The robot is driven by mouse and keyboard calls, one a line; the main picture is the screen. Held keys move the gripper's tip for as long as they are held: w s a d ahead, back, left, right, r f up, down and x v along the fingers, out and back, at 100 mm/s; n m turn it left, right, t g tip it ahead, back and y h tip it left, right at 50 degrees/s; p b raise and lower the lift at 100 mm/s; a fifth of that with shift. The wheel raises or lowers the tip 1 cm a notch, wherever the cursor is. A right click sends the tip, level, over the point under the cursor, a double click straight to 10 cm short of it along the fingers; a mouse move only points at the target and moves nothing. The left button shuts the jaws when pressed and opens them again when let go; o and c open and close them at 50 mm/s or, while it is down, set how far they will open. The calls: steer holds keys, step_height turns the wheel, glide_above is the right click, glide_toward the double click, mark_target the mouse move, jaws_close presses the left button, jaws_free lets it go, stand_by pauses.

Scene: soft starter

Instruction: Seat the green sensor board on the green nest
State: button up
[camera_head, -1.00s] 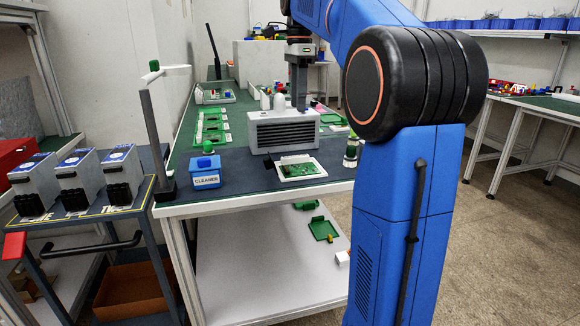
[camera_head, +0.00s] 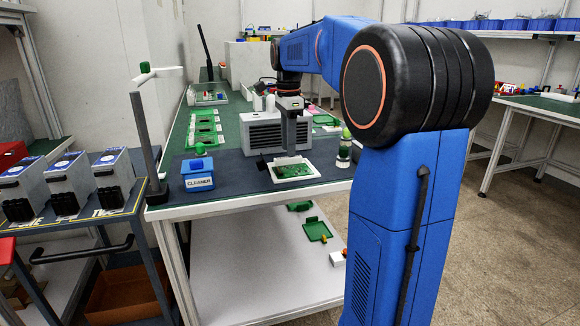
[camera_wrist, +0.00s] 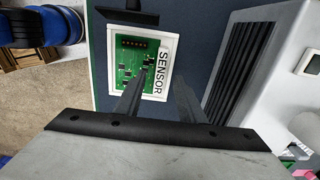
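The green sensor board (camera_head: 292,171) lies in a white tray (camera_head: 318,175) near the bench's front edge. In the wrist view the board (camera_wrist: 137,62) lies flat in the white tray (camera_wrist: 112,91), marked SENSOR. My gripper (camera_head: 291,153) points down just above the board's rear part, in front of the grey vented box. In the wrist view its two fingers (camera_wrist: 158,85) are apart with nothing between them; one overlaps the board's lower edge. Several green frames (camera_head: 205,127) lie in a row on the bench's left; I cannot tell which is the green nest.
The grey vented box (camera_head: 262,138) stands close behind the tray. A blue CLEANER box (camera_head: 198,181) is to the left, a green-capped bottle (camera_head: 344,150) to the right. A dark post (camera_head: 145,140) rises at the front left corner. Dark bench surface lies between CLEANER box and tray.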

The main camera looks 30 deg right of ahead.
steer(key=shift+f, duration=1.5)
jaws_close()
steer(key=shift+w+r, duration=0.1)
steer(key=shift+r, duration=0.05)
step_height(320, 180, up, 10)
